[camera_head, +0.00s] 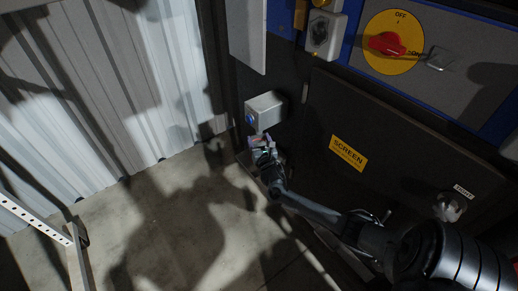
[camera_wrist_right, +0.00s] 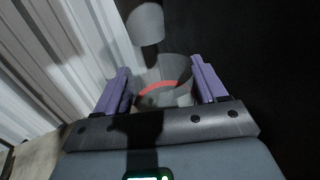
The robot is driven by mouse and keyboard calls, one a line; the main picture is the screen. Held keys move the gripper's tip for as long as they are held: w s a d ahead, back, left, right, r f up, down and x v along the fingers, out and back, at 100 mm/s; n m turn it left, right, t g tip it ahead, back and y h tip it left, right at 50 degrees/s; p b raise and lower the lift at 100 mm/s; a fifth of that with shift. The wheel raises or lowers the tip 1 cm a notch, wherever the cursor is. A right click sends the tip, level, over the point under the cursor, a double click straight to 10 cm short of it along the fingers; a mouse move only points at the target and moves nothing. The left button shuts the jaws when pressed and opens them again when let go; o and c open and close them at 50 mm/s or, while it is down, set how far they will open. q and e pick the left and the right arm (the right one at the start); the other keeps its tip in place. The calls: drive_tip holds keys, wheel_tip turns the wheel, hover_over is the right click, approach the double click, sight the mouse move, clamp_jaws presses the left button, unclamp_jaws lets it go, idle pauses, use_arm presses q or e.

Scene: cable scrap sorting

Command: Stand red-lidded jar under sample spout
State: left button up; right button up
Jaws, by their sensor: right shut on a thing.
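My right gripper (camera_head: 262,145) is low beside the dark machine front, just under a grey box (camera_head: 265,110) with a blue spot on its side. In the right wrist view, its two purple fingers (camera_wrist_right: 161,90) are shut on a grey jar (camera_wrist_right: 176,72) with a red band showing. A grey cylinder (camera_wrist_right: 146,24), which looks like the sample spout, is beyond the jar in that view, with a small gap between them in the picture. The jar's base is hidden by the gripper. My left gripper is not in view.
A corrugated wall (camera_head: 110,85) stands at the left. The dark machine has a yellow SCREEN label (camera_head: 348,153) and a red rotary switch (camera_head: 387,44). A perforated metal frame (camera_head: 70,238) stands at lower left. The concrete floor (camera_head: 165,225) is clear.

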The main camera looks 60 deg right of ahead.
wheel_tip(320, 180, down, 3)
drive_tip(key=b, duration=0.2)
drive_tip(key=shift+f+b, duration=0.2)
drive_tip(key=shift+b, duration=0.2)
drive_tip(key=shift+r, duration=0.1)
drive_tip(key=shift+f, duration=0.2)
drive_tip(key=o, duration=1.1)
drive_tip(key=shift+c, duration=0.2)
drive_tip(key=shift+r, duration=0.1)
